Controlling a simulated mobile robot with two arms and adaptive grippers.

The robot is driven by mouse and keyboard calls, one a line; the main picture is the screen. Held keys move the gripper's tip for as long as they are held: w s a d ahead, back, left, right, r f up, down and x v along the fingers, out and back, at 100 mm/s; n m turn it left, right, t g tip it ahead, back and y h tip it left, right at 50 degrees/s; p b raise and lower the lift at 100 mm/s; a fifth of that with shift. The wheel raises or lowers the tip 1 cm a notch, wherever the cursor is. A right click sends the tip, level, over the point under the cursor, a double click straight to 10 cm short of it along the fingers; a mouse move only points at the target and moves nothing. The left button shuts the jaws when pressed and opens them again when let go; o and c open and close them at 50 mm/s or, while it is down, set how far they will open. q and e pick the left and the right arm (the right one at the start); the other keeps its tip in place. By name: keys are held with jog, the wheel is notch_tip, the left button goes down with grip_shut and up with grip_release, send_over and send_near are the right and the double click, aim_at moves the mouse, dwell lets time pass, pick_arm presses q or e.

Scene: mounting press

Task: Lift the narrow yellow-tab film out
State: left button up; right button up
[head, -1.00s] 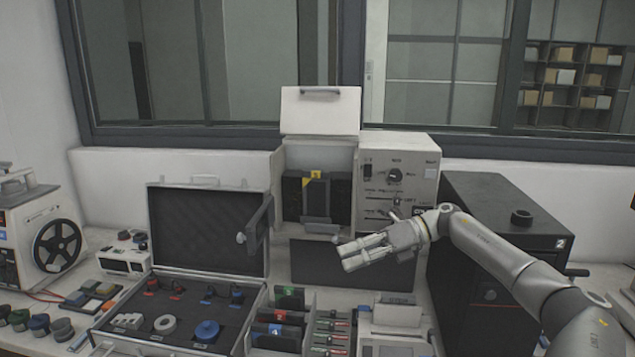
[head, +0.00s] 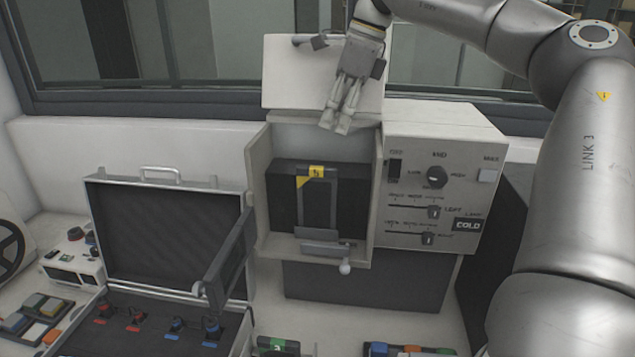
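The narrow film with the yellow tab (head: 316,171) stands upright in the open chamber of the white press (head: 258,190). Its dark body (head: 317,202) shows in front of wider black pieces on both sides. My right gripper (head: 335,124) comes from above and points down. Its fingertips are above the chamber, a little above and right of the yellow tab, apparently apart from the film. The two fingers lie close side by side, with nothing seen between them; how far they are open is unclear. My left gripper is out of view.
The press lid (head: 295,82) stands raised behind my gripper. A dark door (head: 232,250) hangs swung out on the left. The control panel (head: 440,150) is on the right. An open case (head: 165,235) stands left, and a lever knob (head: 345,268) sticks out in front.

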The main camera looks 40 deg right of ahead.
aim_at(318, 167)
jog(key=x, duration=0.2)
jog(key=a+p+x, duration=0.1)
jog(key=x, duration=0.1)
jog(key=shift+s, duration=0.1)
jog(key=shift+w+f, duration=0.25)
jog(key=shift+f, duration=0.4)
jog(key=p+x, duration=0.2)
jog(key=x, duration=0.2)
jog(key=shift+s+f+p, duration=0.1)
jog(key=shift+s+p, duration=0.05)
jog(key=shift+p, duration=0.2)
jog(key=shift+f, duration=0.35)
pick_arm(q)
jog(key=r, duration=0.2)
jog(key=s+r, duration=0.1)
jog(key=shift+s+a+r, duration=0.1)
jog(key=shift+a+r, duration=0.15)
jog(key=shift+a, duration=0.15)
pick_arm(e)
jog(key=shift+a, duration=0.1)
grip_shut()
